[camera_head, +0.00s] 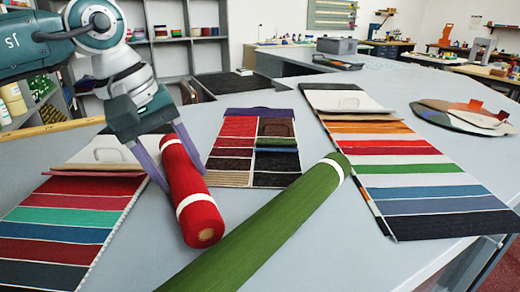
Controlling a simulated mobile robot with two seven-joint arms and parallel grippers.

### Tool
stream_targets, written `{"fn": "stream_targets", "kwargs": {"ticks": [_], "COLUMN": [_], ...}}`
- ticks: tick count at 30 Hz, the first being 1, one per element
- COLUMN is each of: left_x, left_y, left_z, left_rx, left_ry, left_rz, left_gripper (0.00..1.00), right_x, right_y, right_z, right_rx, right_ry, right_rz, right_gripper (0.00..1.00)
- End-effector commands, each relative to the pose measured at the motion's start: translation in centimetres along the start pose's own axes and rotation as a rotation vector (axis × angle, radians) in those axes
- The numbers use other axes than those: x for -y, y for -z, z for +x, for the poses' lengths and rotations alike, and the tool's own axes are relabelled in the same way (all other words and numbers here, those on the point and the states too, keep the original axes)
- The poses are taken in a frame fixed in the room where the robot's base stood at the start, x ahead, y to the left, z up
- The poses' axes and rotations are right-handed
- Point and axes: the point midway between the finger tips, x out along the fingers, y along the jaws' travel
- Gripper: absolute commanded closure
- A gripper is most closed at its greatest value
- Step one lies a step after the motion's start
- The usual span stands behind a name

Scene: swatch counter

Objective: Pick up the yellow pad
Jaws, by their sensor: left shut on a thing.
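My left gripper (184,178) comes down from the upper left, its two purple fingers on either side of a red fabric roll (189,188) with white bands. It is shut on that roll. The roll's near end shows a tan core; I cannot tell whether it touches the counter. I cannot make out a yellow pad in this view. My right gripper is not in view.
A green roll (270,225) lies diagonally across the grey counter (135,255), right of the red roll. Striped swatch boards lie left (75,225) and right (420,180). A swatch case (255,145) lies behind. Round swatches (460,117) lie far right.

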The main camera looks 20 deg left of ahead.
Motion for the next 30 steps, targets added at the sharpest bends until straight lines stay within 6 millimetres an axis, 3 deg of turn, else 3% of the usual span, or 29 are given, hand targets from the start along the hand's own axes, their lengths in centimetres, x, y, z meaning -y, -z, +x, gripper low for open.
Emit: {"fn": "stream_targets", "kwargs": {"ticks": [2, 3, 10, 21, 30], "left_x": [0.1, 0.1, 0.1, -0.1, 0.0], "left_y": [0.0, 0.0, 0.0, 0.1, 0.1], "left_z": [0.3, 0.2, 0.2, -0.5, -6.7], "left_rx": [-0.001, 0.000, 0.000, -0.001, -0.006], "left_ry": [-0.001, 0.000, 0.000, -0.001, -0.001], "left_rz": [0.000, 0.000, 0.000, 0.000, 0.001], "left_gripper": [1.00, 0.39, 0.13, 0.11, 0.11], "right_x": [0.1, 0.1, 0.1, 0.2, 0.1], "right_y": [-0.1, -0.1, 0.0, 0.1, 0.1], "right_z": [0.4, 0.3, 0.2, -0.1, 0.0], "right_rx": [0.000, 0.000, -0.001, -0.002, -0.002], "right_ry": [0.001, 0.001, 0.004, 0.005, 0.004], "right_rz": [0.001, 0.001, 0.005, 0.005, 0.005], "right_gripper": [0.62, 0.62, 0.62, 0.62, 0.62]}}
